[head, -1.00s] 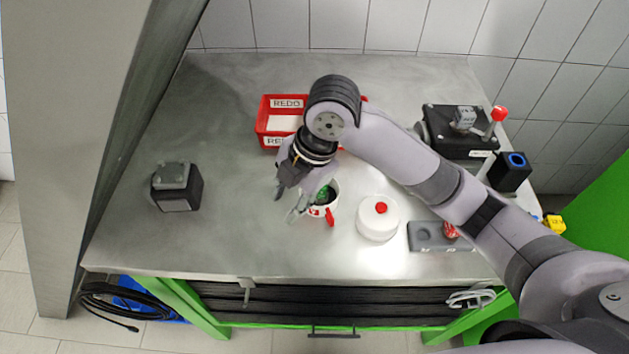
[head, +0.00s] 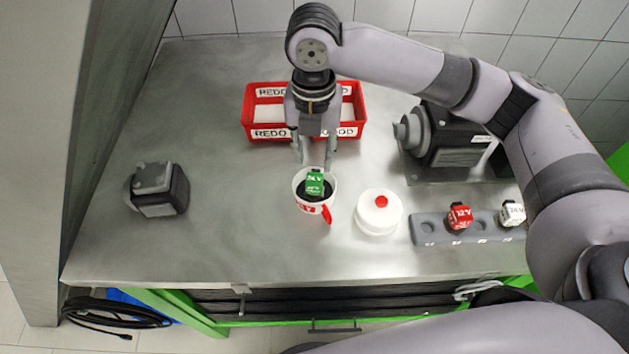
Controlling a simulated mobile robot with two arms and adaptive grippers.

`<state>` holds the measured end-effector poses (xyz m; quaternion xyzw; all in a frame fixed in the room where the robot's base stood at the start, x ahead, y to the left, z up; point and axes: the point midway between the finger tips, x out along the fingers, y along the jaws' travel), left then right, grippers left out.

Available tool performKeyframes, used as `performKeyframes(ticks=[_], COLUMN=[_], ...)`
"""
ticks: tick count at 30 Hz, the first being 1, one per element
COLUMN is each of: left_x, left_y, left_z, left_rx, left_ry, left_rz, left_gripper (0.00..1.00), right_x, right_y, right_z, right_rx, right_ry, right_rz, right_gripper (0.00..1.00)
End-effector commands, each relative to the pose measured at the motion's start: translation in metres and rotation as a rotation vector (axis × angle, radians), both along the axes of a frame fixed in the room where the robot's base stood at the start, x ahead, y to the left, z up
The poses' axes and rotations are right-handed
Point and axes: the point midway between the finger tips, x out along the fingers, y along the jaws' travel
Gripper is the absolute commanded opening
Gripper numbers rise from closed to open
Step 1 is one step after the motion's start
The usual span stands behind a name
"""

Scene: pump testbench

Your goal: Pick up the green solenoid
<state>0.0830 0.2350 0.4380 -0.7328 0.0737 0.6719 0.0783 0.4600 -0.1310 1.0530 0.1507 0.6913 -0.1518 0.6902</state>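The green solenoid (head: 315,182) stands in a white mug (head: 306,206) with red lettering and a red handle, near the middle of the table; its labelled face shows above the dark inside of the mug. My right gripper (head: 315,160) points down just behind the mug in the picture. Its two fingers are apart with nothing visible between them, and the fingertips end close to the top of the solenoid. I cannot tell whether they touch it. My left gripper is not in view.
A red bin (head: 248,121) with REDO and GOOD labels stands behind my gripper. A white round container (head: 378,213) is right of the mug. A grey holder (head: 427,238) bears a red solenoid (head: 459,217) and a white one (head: 512,213). A dark motor block (head: 162,190) stands left.

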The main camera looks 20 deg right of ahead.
Motion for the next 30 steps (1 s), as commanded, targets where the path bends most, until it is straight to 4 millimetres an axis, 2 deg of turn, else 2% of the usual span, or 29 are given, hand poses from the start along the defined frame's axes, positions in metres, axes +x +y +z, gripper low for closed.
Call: performKeyframes(ticks=[4, 13, 21, 30], left_x=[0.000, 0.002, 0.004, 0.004], left_y=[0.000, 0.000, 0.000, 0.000], left_z=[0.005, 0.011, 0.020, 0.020], left_rx=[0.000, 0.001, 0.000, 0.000], left_ry=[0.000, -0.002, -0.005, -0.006], left_rz=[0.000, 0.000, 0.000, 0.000], left_gripper=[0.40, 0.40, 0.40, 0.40], right_x=[0.000, 0.000, 0.001, 0.001], right_y=[0.000, -0.001, -0.002, -0.002], right_z=[-0.025, -0.048, -0.085, -0.090], right_rx=[0.000, 0.001, 0.001, 0.001], right_ry=[0.002, 0.003, 0.000, -0.002], right_rz=[0.000, -0.002, -0.001, 0.001], right_gripper=[0.33, 0.33, 0.33, 0.33])
